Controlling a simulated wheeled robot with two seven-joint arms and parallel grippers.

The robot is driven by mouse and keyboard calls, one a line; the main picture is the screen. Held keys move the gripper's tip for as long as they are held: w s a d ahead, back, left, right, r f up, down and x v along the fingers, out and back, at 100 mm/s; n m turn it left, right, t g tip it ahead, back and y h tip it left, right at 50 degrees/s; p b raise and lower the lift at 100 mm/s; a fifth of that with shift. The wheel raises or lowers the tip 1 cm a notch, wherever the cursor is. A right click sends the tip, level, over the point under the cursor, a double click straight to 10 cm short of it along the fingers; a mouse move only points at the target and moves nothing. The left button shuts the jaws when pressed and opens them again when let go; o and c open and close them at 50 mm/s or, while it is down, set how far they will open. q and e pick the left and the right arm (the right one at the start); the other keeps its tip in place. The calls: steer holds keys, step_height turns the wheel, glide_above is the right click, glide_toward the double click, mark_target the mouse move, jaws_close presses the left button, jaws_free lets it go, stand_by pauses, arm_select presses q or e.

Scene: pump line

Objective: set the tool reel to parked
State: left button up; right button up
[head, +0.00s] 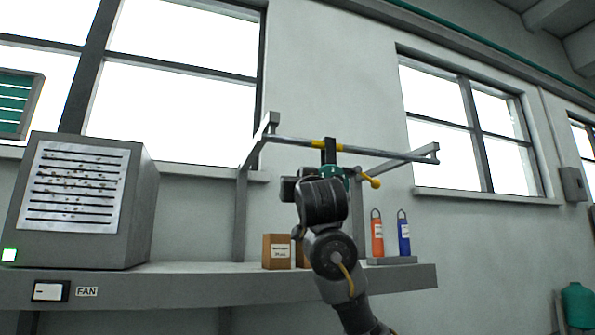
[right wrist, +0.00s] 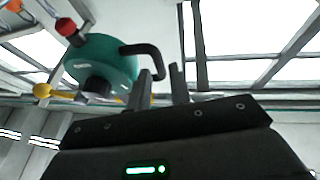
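The tool reel (head: 335,171) is teal and hangs by a black hanger from an overhead rail (head: 285,141). The hanger sits at yellow bands on the rail. A yellow handle sticks out on the reel's right. My right arm and gripper hide much of the reel. In the right wrist view the reel (right wrist: 112,62) carries a bent black handle (right wrist: 143,48), a red knob (right wrist: 67,27) and a yellow ball end (right wrist: 42,90). My right gripper (right wrist: 160,72) has its fingers apart; the handle's end shows between them, and I cannot tell whether they touch. My left gripper is not in view.
A grey shelf (head: 200,285) runs below the rail, with a fan unit (head: 75,190), a brown box (head: 276,251), and an orange bottle (head: 377,236) and blue bottle (head: 403,235) on a stand. A fan switch (head: 50,291) is on the shelf's front. The rail's right stretch is clear.

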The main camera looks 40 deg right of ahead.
steer(key=p+x, duration=0.3)
steer(key=x, duration=0.2)
steer(key=shift+w+d+r, duration=0.15)
steer(key=shift+w+d, duration=0.05)
steer(key=shift+w, duration=0.1)
steer(key=shift+c, duration=0.3)
jaws_close()
